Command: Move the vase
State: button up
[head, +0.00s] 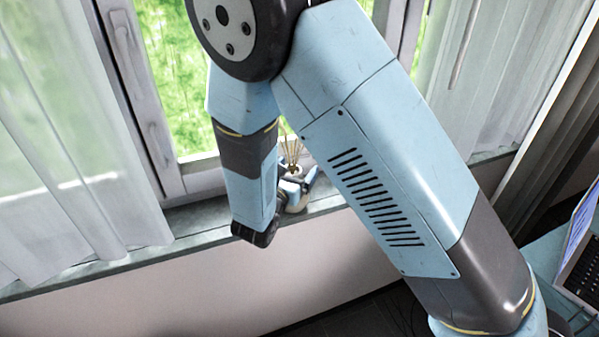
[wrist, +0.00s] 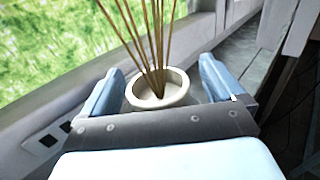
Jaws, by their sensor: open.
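The vase (wrist: 181,93) is a small, pale, round vessel with several thin brown sticks standing in it. In the wrist view it sits between the two light blue fingers of my gripper (wrist: 165,88), which are open with a gap visible at each side of the rim. In the head view the vase (head: 296,201) stands on the window sill, partly hidden by my arm. My gripper (head: 297,185) is around it there, and only part of it shows. The lower part of the vase is hidden in the wrist view.
The grey sill (head: 205,219) runs along below the window (head: 177,75), with bare room on both sides of the vase. White curtains (head: 70,150) hang at left and right. A laptop (head: 580,255) stands on a table at the lower right.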

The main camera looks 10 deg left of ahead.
jog(key=shift+c, duration=0.3)
jog(key=c, duration=1.3)
jog(key=shift+a, duration=0.15)
